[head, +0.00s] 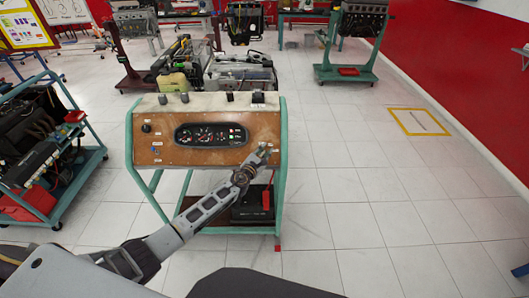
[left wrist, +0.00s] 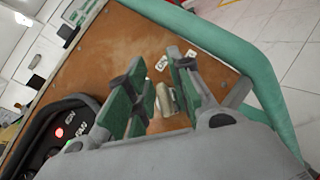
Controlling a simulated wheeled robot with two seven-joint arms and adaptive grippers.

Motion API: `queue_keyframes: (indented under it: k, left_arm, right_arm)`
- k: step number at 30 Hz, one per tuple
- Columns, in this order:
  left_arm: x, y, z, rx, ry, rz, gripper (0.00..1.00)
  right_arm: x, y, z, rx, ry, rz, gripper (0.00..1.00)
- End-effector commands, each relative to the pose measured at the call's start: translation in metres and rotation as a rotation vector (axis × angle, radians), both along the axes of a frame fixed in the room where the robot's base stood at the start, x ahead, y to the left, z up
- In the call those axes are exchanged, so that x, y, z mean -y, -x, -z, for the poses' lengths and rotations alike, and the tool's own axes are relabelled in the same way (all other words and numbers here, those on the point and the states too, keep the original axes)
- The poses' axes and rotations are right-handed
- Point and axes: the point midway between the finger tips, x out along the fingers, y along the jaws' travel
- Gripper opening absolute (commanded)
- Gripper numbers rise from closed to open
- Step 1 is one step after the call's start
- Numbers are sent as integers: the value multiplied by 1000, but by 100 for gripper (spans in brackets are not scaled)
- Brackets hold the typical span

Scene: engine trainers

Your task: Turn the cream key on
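The cream key (left wrist: 165,98) shows in the left wrist view on the brown panel (left wrist: 140,40), near two small white labels. My left gripper (left wrist: 160,65) is open, with one green-padded finger on each side of the key. I see a gap on the left of the key; on the right I cannot tell whether the pad touches it. In the head view my left gripper (head: 262,155) is at the right end of the trainer's brown panel (head: 165,150), and it hides the key there. My right gripper is not in view.
The panel carries an instrument cluster (head: 210,135) left of my gripper. A green tube frame (head: 283,170) borders the panel on the right. A black battery-like box (head: 252,205) sits below. Another engine cart (head: 50,150) stands at left.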

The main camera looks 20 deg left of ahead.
Motion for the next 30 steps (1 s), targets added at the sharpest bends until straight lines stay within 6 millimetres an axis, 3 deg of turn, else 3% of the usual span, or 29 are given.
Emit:
queue_keyframes:
  k: [17,30]
  left_arm:
    - [-2,5,0,0,0,-1,30]
    - [-8,39,-3,-1,-1,0,30]
  right_arm:
    - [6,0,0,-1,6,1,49]
    - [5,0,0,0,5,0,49]
